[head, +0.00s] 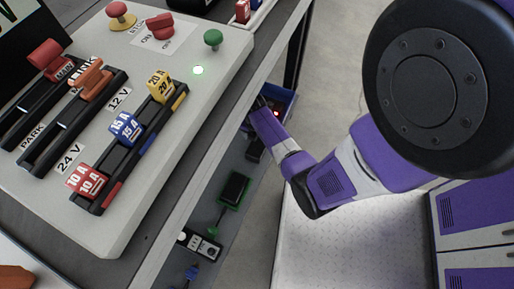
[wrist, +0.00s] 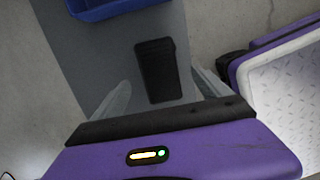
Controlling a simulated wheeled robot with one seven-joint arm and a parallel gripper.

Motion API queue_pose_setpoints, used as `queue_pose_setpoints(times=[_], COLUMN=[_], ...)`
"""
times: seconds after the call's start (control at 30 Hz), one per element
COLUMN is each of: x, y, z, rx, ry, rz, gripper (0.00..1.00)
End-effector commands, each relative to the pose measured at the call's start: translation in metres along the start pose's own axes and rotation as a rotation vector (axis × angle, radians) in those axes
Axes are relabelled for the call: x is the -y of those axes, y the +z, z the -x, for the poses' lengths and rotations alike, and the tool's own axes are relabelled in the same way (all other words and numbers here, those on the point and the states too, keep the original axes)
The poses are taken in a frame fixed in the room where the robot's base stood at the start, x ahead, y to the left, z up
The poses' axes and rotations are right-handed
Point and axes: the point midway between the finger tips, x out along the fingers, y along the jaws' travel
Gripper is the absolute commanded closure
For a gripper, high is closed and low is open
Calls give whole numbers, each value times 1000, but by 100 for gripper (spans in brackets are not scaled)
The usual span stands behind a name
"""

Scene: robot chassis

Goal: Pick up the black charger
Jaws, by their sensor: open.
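A black box-shaped object that looks like the black charger (wrist: 158,70) lies on a grey shelf in the wrist view. It is between the two pale fingers of my open gripper (wrist: 160,78), with nothing held. I cannot tell the height of the fingers above it. In the head view, a dark object (head: 255,150) on the lower shelf, partly hidden by the bench edge and my arm, seems to be the same one. My gripper (head: 259,103) reaches down beside the bench there, its fingers mostly hidden.
A blue bin (wrist: 112,8) stands just beyond the black object; it also shows in the head view (head: 284,98). A black-and-green item (head: 234,189) and a socket strip (head: 200,246) lie further along the shelf. The bench edge (head: 208,150) runs close beside my arm.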

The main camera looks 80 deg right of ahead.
Motion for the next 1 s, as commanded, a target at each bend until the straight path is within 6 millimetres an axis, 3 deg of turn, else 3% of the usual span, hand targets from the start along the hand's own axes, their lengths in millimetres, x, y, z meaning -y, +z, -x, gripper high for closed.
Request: queue_pose_setpoints(times=[0.5, 0.77, 1.0], x=[-2, -2, -2], y=[-5, -5, -5], z=[-59, -61, -61], rx=[1, 2, 2], ry=[2, 3, 3], rz=[-4, -3, -3], gripper=[13, 13, 56])
